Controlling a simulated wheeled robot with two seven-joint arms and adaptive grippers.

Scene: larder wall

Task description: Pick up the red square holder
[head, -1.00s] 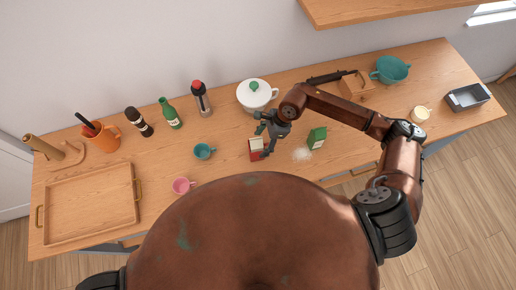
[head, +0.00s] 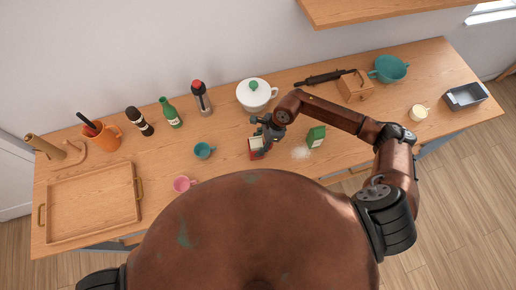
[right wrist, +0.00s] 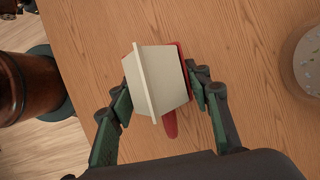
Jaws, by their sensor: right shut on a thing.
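The red square holder (head: 256,154) is near the front middle of the wooden counter, partly hidden by my right gripper (head: 262,138). In the right wrist view the red holder (right wrist: 171,124) shows as a red edge and tab behind a cream-white tapered block (right wrist: 158,82). My right gripper (right wrist: 158,98) is shut around the two, one finger beside the cream block and the other against the red edge. Whether the holder touches the counter cannot be told. My left gripper is not in view.
An empty wooden tray (head: 92,205) is at far left.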

